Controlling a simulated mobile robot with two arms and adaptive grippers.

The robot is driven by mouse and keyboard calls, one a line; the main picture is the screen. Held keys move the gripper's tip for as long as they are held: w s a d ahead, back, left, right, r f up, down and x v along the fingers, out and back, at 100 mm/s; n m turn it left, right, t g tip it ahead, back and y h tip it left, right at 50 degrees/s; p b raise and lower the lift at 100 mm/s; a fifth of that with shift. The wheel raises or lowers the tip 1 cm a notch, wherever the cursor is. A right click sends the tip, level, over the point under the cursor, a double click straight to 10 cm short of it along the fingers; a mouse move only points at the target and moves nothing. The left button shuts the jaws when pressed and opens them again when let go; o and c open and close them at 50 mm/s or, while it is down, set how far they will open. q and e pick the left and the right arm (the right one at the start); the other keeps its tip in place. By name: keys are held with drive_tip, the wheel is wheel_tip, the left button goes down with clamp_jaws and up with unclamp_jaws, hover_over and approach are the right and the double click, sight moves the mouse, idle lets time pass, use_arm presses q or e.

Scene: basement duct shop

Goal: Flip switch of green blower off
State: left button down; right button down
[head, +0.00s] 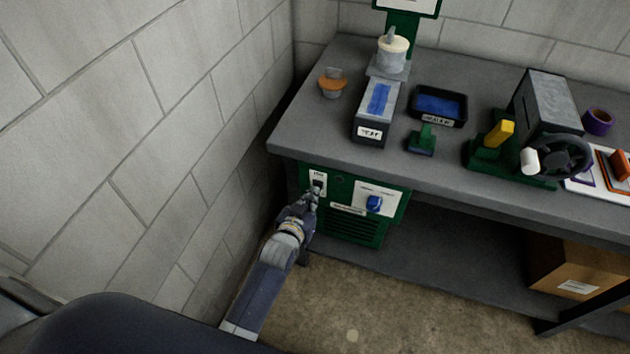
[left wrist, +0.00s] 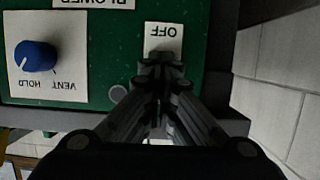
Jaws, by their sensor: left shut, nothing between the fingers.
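The green blower (head: 338,222) is under the left end of the bench, with a vent grille and a blue knob (head: 374,204) on a white plate. Its switch (head: 318,181) sits on a small white plate at the upper left of the panel. My left gripper (head: 315,193) is shut and empty, its fingertips at the lower part of the switch plate. In the left wrist view the plate reads OFF (left wrist: 163,36) upside down, and the closed fingers (left wrist: 160,70) cover the switch lever. I cannot tell whether they touch it. My right gripper is not in view.
A block wall (head: 150,130) stands close on the left of my left arm. The grey bench top (head: 300,125) above the blower holds a blue-topped box, a black tray (head: 462,118) and a hand-wheel machine (head: 545,115). A cardboard box (head: 575,278) sits below at right.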

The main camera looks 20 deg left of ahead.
use_arm(q)
drive_tip(key=shift+r, duration=0.15)
idle(0.7)
drive_tip(key=shift+r+p, duration=0.7)
drive_tip(key=shift+p, duration=0.2)
drive_tip(key=shift+s, duration=0.1)
drive_tip(key=v, duration=1.1)
drive_tip(key=shift+s, duration=0.4)
